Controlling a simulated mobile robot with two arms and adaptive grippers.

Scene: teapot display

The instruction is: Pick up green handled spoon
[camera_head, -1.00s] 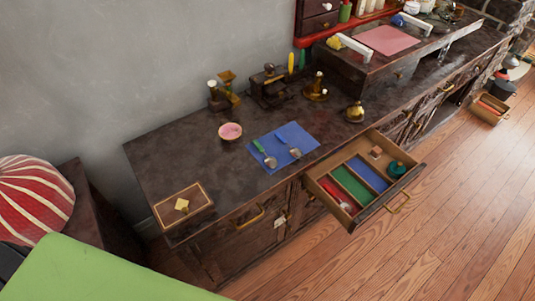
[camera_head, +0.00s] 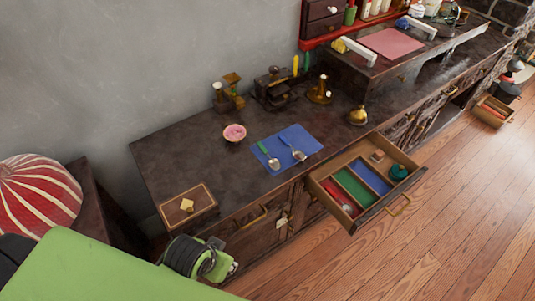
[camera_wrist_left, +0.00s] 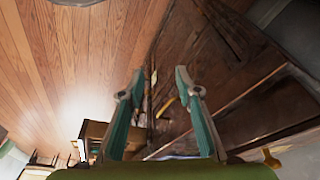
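The green-handled spoon (camera_head: 268,155) lies on a blue mat (camera_head: 307,136) on the dark counter. A blue-handled spoon (camera_head: 293,149) lies beside it on the right, also on the mat. My left arm's green link and dark wrist show at the lower left of the head view, in front of the counter's left end and apart from the spoons. In the left wrist view my left gripper (camera_wrist_left: 160,78) has its two fingers spread, with nothing held between them. No spoon can be made out in that view. My right gripper is not in view.
An open drawer (camera_head: 384,206) with coloured compartments juts out right of the mat. A pink bowl (camera_head: 234,133) stands behind the mat on the left. A wooden box (camera_head: 188,205) sits at the counter's left end. The counter between box and mat is clear.

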